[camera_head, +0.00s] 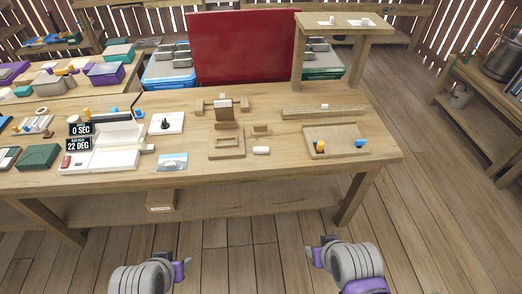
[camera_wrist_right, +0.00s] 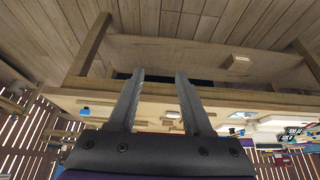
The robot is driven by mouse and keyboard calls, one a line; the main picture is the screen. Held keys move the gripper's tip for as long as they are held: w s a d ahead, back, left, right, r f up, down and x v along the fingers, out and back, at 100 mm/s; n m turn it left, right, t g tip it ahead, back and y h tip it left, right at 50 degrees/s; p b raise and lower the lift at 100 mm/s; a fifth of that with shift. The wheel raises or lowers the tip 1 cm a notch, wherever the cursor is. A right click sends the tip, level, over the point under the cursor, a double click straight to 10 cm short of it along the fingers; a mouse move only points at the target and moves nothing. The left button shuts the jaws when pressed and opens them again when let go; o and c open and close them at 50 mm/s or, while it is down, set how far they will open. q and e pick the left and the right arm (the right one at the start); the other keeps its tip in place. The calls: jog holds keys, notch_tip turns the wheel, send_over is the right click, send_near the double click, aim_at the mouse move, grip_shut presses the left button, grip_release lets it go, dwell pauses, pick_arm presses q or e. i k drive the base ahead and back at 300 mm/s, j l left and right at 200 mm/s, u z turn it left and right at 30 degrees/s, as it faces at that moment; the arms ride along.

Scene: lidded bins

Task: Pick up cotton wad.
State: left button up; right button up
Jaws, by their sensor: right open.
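A small white rounded piece, which looks like the cotton wad (camera_head: 261,150), lies on the wooden table (camera_head: 210,180) near its front edge, right of a wooden frame block. I cannot pick it out in the right wrist view. My left gripper (camera_head: 186,264) is low in the head view, in front of the table; its jaws are too small to judge. My right gripper (camera_head: 312,255) is also in front of the table, well short of the white piece. In the right wrist view its two fingers (camera_wrist_right: 160,80) are apart with nothing between them.
A wooden tray (camera_head: 335,150) with small coloured pieces is at the right. Wooden blocks (camera_head: 226,145) stand left of the white piece. A white device with displays (camera_head: 100,158) is further left. A red panel (camera_head: 240,45) stands behind. Floor before the table is clear.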

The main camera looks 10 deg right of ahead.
aim_at(257, 149)
jog(key=i+j+z, duration=0.35)
jog(key=i+j, duration=0.15)
jog(key=i+j+z, duration=0.3)
jog(key=i+j, duration=0.35)
